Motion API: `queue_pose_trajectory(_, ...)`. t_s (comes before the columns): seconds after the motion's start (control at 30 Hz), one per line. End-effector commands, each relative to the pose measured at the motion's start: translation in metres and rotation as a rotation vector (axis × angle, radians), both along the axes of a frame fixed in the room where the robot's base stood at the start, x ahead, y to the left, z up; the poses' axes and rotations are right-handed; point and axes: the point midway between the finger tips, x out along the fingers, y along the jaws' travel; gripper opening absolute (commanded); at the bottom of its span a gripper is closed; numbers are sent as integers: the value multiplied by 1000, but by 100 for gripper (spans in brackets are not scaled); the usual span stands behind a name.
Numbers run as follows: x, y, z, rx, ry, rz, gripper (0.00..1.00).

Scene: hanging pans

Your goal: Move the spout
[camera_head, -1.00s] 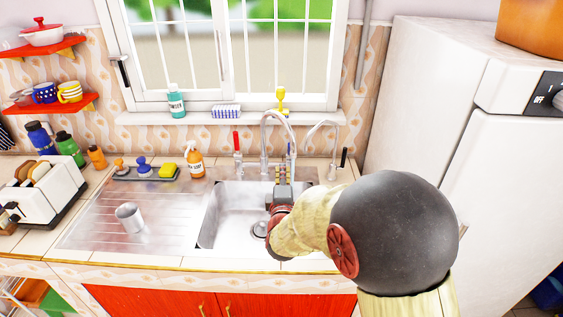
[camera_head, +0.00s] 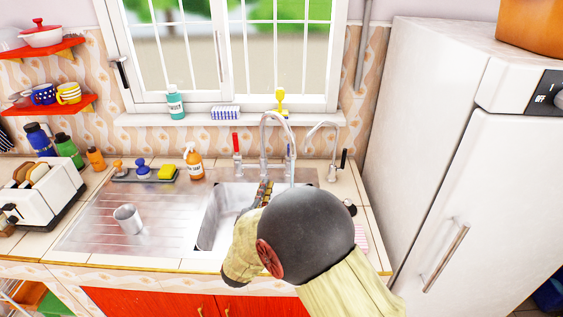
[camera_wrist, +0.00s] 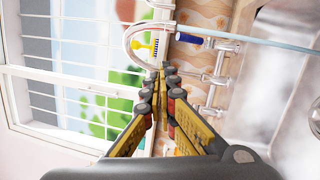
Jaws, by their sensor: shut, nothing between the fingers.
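The chrome spout (camera_head: 277,115) arches over the sink (camera_head: 213,215). A red tap handle (camera_head: 237,142) stands to its left, and a blue handle (camera_head: 289,151) stands close to its right side. My gripper (camera_head: 266,187) is over the sink, below the spout's arch, and mostly hidden behind my own dark, round arm joint. In the wrist view the curved spout (camera_wrist: 129,38) lies on its side, with the blue handle (camera_wrist: 190,38) to the right.
A second thin tap (camera_head: 322,126) with a black lever stands at the right. A white fridge (camera_head: 430,150) bounds the right side.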

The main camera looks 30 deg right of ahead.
Motion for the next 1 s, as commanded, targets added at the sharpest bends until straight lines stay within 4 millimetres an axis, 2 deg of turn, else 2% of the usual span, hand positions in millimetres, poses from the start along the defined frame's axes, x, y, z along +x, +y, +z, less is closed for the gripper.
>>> queue_pose_trajectory(0.13, 3, -6, 2, -23, 12, -12, 0)
queue_pose_trajectory(0.27, 15, -19, 5, -23, 11, -12, 0)
queue_pose_trajectory(0.67, 70, -71, 17, -23, 12, -9, 0)
queue_pose_trajectory(0.8, 69, -91, 23, -23, 11, -9, 0)
queue_pose_trajectory(1.0, 69, -105, 28, -23, 13, -6, 0)
